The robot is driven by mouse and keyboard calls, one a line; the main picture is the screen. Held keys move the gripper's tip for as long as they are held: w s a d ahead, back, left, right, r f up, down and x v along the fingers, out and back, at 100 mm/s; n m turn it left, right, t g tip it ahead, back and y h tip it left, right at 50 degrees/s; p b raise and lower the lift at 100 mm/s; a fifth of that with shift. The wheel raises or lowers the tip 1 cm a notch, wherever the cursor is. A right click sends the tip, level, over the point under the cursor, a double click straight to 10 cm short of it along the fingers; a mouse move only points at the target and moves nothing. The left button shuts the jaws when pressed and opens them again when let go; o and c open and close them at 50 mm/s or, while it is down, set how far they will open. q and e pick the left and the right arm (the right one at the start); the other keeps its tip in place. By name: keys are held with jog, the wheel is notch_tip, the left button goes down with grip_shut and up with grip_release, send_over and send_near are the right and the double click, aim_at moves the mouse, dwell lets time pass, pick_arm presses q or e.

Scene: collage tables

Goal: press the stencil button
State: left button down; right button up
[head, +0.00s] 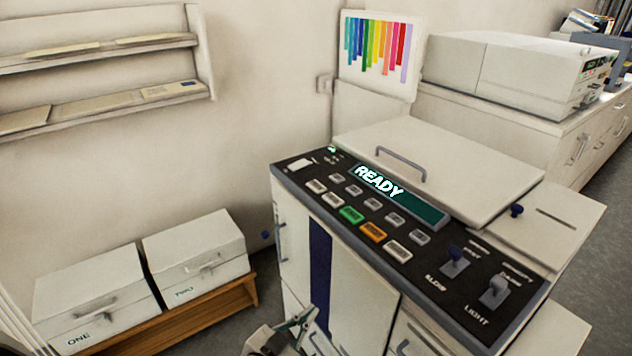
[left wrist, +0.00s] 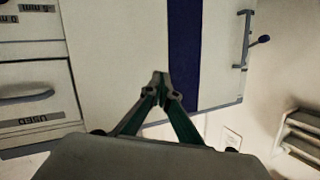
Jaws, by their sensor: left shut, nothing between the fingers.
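The duplicating machine's dark control panel (head: 400,238) has several buttons in rows. One is green (head: 351,214), one is orange (head: 373,232), and the rest are pale, such as the one at the upper left (head: 317,186). The button labels are too small to read, so I cannot tell which is the stencil button. The panel's display (head: 398,194) reads READY. My left gripper (head: 308,314) is low in front of the machine, below the panel and apart from the buttons. In the left wrist view its fingertips (left wrist: 159,78) are together and empty. My right gripper is not in view.
The machine's closed lid (head: 455,165) has a grey handle. Two lever switches (head: 455,262) stand at the panel's right. Boxes ONE (head: 90,290) and TWO (head: 195,245) sit on a low wooden shelf at left. A drawer marked USED (left wrist: 35,95) shows in the left wrist view.

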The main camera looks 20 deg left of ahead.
pick_arm(q)
jog(key=w+d+r+t, duration=0.1)
jog(key=w+r, duration=0.1)
jog(key=r, duration=0.2)
jog(key=w+d+r+m+h+p, duration=0.1)
jog(key=w+r, duration=0.2)
jog(key=r, duration=0.2)
jog(key=w+d+r+m+t+h, duration=0.1)
jog(key=w+d+r, duration=0.1)
jog(key=r, duration=0.3)
jog(key=shift+w+r+t, duration=0.25)
jog(key=shift+w+t, duration=0.05)
jog(key=shift+w, duration=0.15)
jog(key=w+d+r+m+g+h+p, duration=0.1)
jog(key=w+d+r+m+g+h, duration=0.2)
jog(key=d+r+m+h, duration=0.4)
jog(key=w+d+r+m+g+h+p, duration=0.25)
jog(key=d+r+m, duration=0.2)
jog(key=r, duration=0.45)
jog(key=w+a+n+g+y, duration=0.2)
jog(key=w+a+y, duration=0.3)
jog(key=a, duration=0.6)
jog(key=w+a+n+g+y, duration=0.2)
jog(key=w+a+y, duration=0.4)
jog(key=w+a, duration=0.3)
jog(key=a, duration=0.2)
jog(key=shift+a+f, duration=0.25)
jog(key=shift+a, duration=0.05)
jog(key=shift+w, duration=0.1)
jog(key=shift+f, duration=0.1)
